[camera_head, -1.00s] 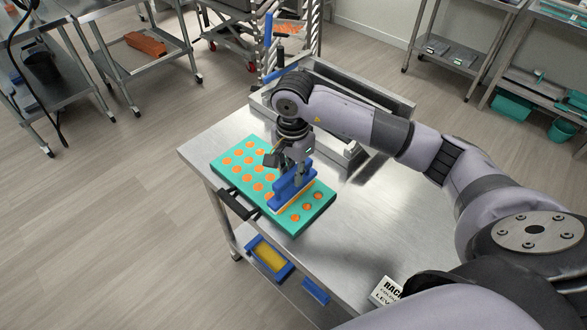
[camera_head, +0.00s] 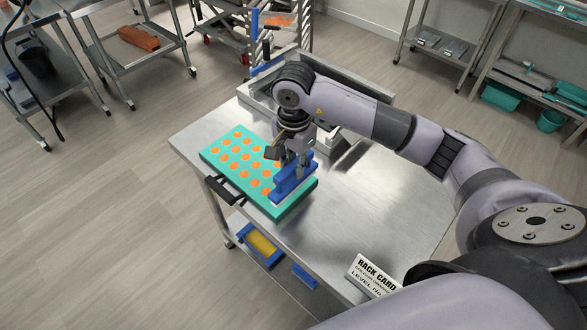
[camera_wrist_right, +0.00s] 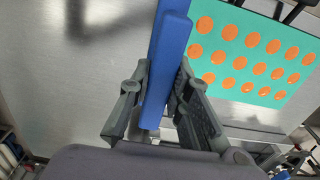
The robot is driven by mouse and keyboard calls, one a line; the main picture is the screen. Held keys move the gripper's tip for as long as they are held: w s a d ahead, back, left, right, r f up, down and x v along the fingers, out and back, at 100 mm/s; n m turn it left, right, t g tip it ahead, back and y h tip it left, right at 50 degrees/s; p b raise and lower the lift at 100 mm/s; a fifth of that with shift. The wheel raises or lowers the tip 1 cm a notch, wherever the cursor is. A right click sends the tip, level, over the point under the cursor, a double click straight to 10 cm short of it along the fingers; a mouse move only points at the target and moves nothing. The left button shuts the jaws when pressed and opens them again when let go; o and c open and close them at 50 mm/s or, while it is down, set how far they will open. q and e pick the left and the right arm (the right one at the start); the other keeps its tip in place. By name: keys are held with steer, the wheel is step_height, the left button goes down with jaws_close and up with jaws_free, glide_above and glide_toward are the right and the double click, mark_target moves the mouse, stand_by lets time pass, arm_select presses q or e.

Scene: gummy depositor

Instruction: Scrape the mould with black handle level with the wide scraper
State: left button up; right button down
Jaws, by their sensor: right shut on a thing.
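The mould (camera_head: 240,175) is a teal slab with rows of round orange-filled cavities, lying on the steel table. Its black handle (camera_head: 221,190) is on the front left side. My right gripper (camera_head: 292,165) is shut on the blue wide scraper (camera_head: 294,190), held upright across the mould's right end. In the right wrist view the scraper (camera_wrist_right: 166,55) sits between both fingers, with the mould (camera_wrist_right: 250,50) to its right and bare steel to its left. The scraper hides part of the mould's end. I cannot tell whether its edge touches the surface. My left gripper is not in view.
The steel table (camera_head: 370,215) is clear to the right of the mould, with a rack card (camera_head: 371,272) at its front. A steel machine frame (camera_head: 345,95) stands behind. A blue and yellow tray (camera_head: 261,246) is on the lower shelf.

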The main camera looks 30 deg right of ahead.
step_height(320, 180, up, 2)
steer(key=shift+w+p, duration=0.15)
steer(key=shift+p, duration=0.2)
step_height(320, 180, up, 2)
steer(key=shift+r+p, duration=0.1)
steer(key=shift+p, duration=0.35)
steer(key=shift+r, duration=0.35)
